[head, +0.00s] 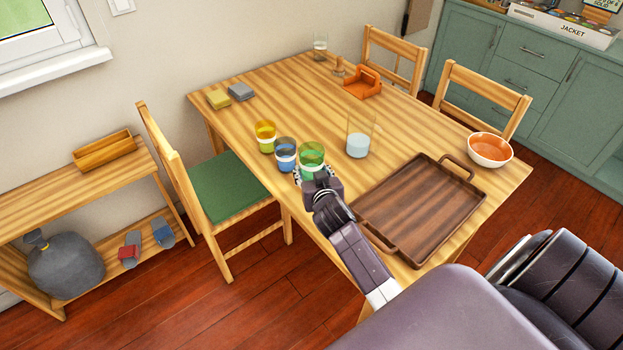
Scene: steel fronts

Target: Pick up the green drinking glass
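The green drinking glass (312,155) stands upright near the front edge of the wooden table, with a paler band of content lower down. My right gripper (313,177) is at its near side, with fingertips around its lower part. The gripper hides the glass's base, so I cannot tell whether the fingers press on it or stand apart. A blue glass (285,155) stands close to its left. A yellow glass (265,136) stands further left and back. My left gripper is not in view.
A tall clear glass (359,139) stands right of the green one. A brown tray (421,207) lies at right, near my arm. An orange bowl (490,150), an orange holder (363,84) and yellow and grey blocks stand further off. A green-seated chair (228,183) is at left.

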